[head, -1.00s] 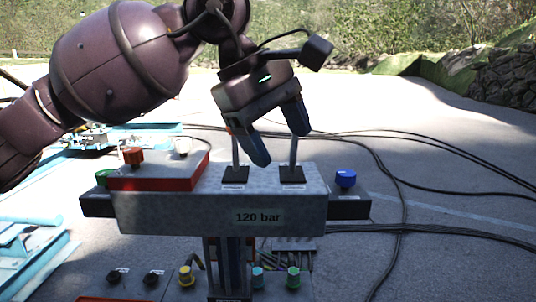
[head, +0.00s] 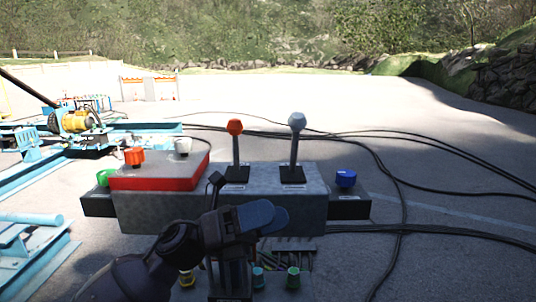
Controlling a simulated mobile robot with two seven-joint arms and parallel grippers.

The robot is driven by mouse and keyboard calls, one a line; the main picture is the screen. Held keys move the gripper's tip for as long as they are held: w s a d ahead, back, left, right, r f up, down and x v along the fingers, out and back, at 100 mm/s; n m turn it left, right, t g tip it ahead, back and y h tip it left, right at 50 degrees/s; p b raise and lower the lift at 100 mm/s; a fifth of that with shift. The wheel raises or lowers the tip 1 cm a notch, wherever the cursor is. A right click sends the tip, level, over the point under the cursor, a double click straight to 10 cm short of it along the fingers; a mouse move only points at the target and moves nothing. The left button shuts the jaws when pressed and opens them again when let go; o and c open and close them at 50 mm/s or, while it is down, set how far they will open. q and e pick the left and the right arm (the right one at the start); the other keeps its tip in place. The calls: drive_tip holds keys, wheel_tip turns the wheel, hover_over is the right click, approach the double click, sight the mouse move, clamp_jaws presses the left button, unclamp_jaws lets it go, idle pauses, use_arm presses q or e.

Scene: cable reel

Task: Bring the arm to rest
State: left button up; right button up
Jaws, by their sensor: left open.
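My left arm comes in from the bottom left in the head view. Its left gripper (head: 264,216) is low in front of the control box (head: 150,212) and covers the box's front label. The blue fingers overlap from this angle; the gripper is open and nothing shows between them. The orange-topped lever (head: 235,128) and the grey-topped lever (head: 296,122) stand upright on the box, apart from the gripper. My right gripper is not in view.
A red panel (head: 152,180) with an orange knob and a white knob is on the box's left. A blue knob (head: 345,178) sits at right. More knobs (head: 293,277) are on a lower panel. Black cables (head: 400,200) lie on the ground at right. Blue metal frames are at left.

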use_arm(q)
drive_tip(key=w+a+f+n+t+y, duration=0.1)
drive_tip(key=a+f+n+t+y, duration=0.85)
drive_tip(key=n, duration=0.75)
drive_tip(key=a+f+n+t+y, duration=0.65)
drive_tip(key=f+n+t, duration=0.45)
drive_tip(key=f+n, duration=0.4)
drive_tip(key=s+a+f+n+g+y, duration=0.3)
drive_tip(key=s+a+f+n, duration=0.3)
drive_tip(key=s+f, duration=0.3)
drive_tip(key=s+a+f+n+g+y, duration=0.4)
drive_tip(key=s+f+n, duration=0.3)
drive_tip(key=s+f, duration=0.2)
wheel_tip(320, 180, down, 2)
drive_tip(key=shift+a, duration=0.85)
drive_tip(key=shift+s+g, duration=0.1)
drive_tip(key=shift+g, duration=0.15)
